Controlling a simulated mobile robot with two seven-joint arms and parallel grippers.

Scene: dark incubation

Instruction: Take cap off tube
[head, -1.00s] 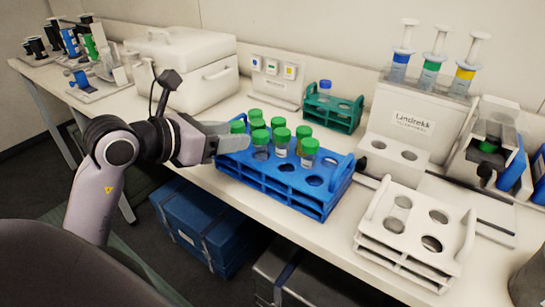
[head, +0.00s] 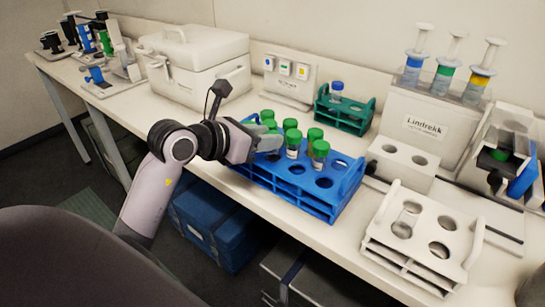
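A blue rack (head: 345,190) stands near the front of the bench. It holds several upright tubes with green caps, among them a right front tube (head: 320,150), a middle tube (head: 292,142) and a back tube (head: 267,116). My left gripper (head: 272,140) is at the rack's left end, among the leftmost tubes at cap height. Its fingers hide part of these tubes, and I cannot tell whether they grip a cap. A teal rack (head: 345,118) behind holds a tube with a blue cap (head: 337,86). My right gripper is not in view.
A white rack (head: 432,243) stands at the right front. Behind it are a white block with holes (head: 400,162) and a labelled dispenser (head: 427,122). A white cooler box (head: 195,65) stands behind my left arm. Blue boxes (head: 215,225) lie under the bench.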

